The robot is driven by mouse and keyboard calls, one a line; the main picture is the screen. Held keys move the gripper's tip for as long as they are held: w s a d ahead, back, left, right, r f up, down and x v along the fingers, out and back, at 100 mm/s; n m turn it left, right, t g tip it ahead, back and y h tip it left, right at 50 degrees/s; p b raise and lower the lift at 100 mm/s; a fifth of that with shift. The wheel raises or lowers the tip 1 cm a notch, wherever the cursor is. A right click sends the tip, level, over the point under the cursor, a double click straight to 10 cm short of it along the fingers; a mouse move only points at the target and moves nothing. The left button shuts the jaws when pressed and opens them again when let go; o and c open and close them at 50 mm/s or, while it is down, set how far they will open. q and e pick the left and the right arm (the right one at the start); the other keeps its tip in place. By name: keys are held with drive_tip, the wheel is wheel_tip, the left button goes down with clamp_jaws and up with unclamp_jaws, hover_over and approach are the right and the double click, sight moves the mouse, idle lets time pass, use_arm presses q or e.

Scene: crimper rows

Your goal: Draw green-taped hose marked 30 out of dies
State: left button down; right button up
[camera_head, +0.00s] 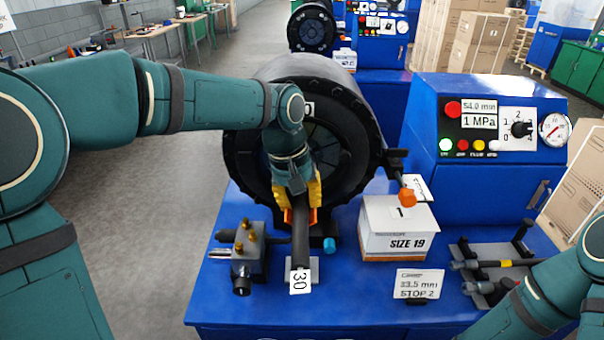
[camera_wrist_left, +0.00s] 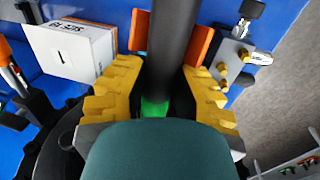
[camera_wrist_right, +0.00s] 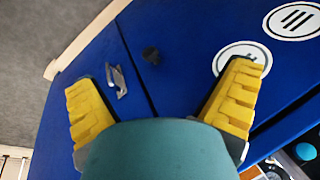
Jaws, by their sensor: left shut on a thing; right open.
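The black hose (camera_head: 300,238) runs from my left gripper toward the front of the bench in the head view, with a white tag marked 30 (camera_head: 300,282) at its near end. My left gripper (camera_head: 298,192) is shut around the hose in front of the black crimper head (camera_head: 352,150). In the left wrist view the hose (camera_wrist_left: 172,50) lies between the yellow fingers, with green tape (camera_wrist_left: 153,107) showing there. My left arm covers the dies, so the hose's far end is hidden. My right gripper (camera_wrist_right: 160,103) is open and empty, facing a blue panel.
A SIZE 19 box (camera_head: 398,228) stands right of the hose. A block with brass fittings (camera_head: 248,252) is on the left. A 33.5 mm STOP 2 card (camera_head: 418,284) and a rack with another hose (camera_head: 495,264) are at right. The control cabinet (camera_head: 488,185) stands behind.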

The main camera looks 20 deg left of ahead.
sight(300, 220)
use_arm(q)
drive_tip(key=shift+r+p, duration=0.5)
drive_tip(key=shift+p, duration=0.05)
idle(0.5)
drive_tip(key=shift+s+d, duration=0.1)
drive_tip(key=shift+s+d+b, duration=0.25)
drive_tip(key=shift+s+d, duration=0.05)
drive_tip(key=shift+s, duration=0.75)
drive_tip(key=shift+s+d+b, duration=0.2)
drive_tip(key=shift+s+d, duration=0.05)
drive_tip(key=shift+s, duration=0.75)
drive_tip(key=shift+s+d+b, duration=0.25)
drive_tip(key=shift+s+d, duration=0.05)
drive_tip(key=shift+s, duration=0.75)
drive_tip(key=shift+r+p, duration=2.2)
drive_tip(key=shift+r, duration=0.35)
drive_tip(key=shift+r+p, duration=0.9)
drive_tip(key=shift+r, duration=0.1)
drive_tip(key=shift+d+f, duration=0.1)
